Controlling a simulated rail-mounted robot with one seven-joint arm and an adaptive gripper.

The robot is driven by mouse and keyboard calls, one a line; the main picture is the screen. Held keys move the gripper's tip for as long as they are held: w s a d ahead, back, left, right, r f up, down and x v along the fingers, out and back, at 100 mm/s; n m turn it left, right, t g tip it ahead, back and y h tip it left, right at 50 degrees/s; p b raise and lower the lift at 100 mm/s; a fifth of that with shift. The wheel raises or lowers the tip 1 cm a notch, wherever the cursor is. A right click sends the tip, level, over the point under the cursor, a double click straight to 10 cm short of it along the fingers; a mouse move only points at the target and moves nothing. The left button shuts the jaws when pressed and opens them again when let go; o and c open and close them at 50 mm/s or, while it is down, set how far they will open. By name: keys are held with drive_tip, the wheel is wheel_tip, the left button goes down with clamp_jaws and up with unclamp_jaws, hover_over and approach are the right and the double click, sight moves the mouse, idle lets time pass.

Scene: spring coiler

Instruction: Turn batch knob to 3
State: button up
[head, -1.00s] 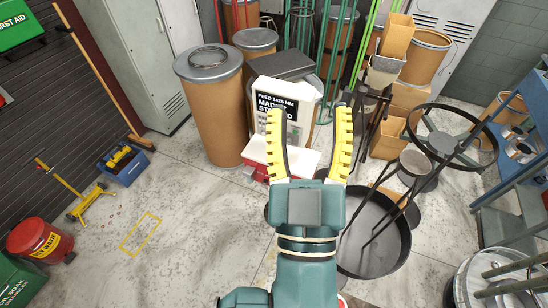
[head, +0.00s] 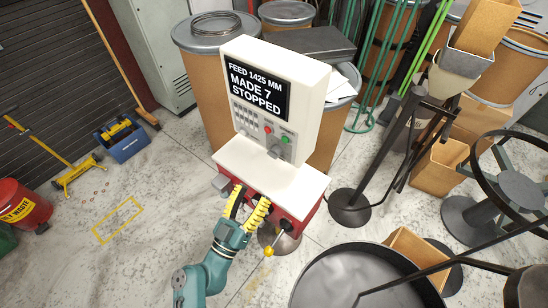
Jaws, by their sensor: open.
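The coiler is a white control console (head: 310,95) on a white-topped red base (head: 305,222). Its screen (head: 258,88) reads FEED 1425 MM, MADE 7, STOPPED. Below the screen are a keypad (head: 246,118), a red button (head: 268,130), a green button (head: 285,139) and a small grey knob-like control (head: 275,151). No label or setting is legible, so I cannot tell which control is the batch knob. My gripper (head: 253,194) is open at the base's front edge, below the panel. Its yellow fingers point up toward the base and hide part of its front.
A yellow-tipped lever (head: 268,251) and a dark round part (head: 286,225) are right of my gripper. A large dark pan (head: 365,275) stands at lower right. Drums (head: 205,75) and stands are close behind and right.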

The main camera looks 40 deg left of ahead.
sight(274, 155)
drive_tip(key=b+x, duration=0.1)
drive_tip(key=x, duration=1)
drive_tip(key=shift+w+a+r, duration=0.1)
drive_tip(key=shift+w, duration=0.2)
